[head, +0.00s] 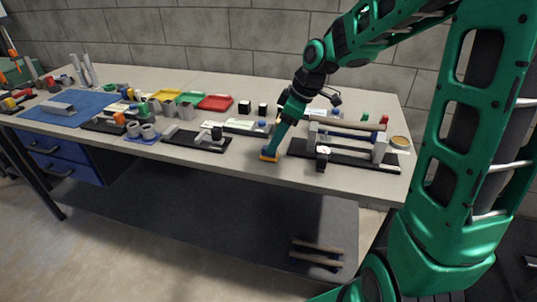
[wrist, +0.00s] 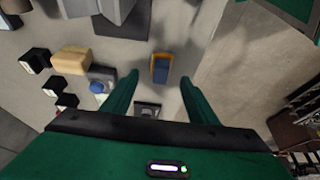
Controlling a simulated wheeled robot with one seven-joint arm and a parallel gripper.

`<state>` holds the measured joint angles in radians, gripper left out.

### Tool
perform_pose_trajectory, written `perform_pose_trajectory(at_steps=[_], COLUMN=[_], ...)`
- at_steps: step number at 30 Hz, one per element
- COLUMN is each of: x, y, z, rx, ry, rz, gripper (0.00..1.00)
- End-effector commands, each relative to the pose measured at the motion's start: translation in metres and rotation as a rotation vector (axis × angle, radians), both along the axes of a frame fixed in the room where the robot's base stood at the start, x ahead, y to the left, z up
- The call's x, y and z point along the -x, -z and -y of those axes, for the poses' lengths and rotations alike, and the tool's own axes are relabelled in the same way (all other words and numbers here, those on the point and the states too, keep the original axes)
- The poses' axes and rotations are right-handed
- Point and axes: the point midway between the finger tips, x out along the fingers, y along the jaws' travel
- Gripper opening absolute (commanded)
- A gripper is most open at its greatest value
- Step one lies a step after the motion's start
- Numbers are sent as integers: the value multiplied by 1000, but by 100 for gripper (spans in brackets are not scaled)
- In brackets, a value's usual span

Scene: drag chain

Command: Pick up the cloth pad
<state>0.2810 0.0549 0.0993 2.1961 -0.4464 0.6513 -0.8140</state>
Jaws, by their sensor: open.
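The cloth pad, a small block with an orange edge and a dark blue part, lies on the workbench near its front edge. It shows in the head view (head: 270,157), just at the end of my arm, and in the wrist view (wrist: 160,69). My gripper (wrist: 160,78) is open, with one green finger to each side of the pad in the wrist view. The fingers look apart from the pad; whether the tips are level with it cannot be told. In the head view the fingers are mostly hidden by the arm.
A black fixture (head: 340,155) with a long roller stands just right of the pad. Another black-based fixture (head: 196,138) lies to the left. Yellow, green and red trays (head: 215,102) are further back. The bench front edge is close by; bare bench surrounds the pad.

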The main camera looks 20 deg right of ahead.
Motion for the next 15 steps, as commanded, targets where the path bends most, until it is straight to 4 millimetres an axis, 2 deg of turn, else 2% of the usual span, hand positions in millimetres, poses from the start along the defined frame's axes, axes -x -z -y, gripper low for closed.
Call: perform_pose_trajectory(at_steps=[9, 15], x=[-8, -11], y=[37, 47], z=[-13, -16], rx=[0, 0], ry=[0, 0], rz=[-4, 0], gripper=[53, 53])
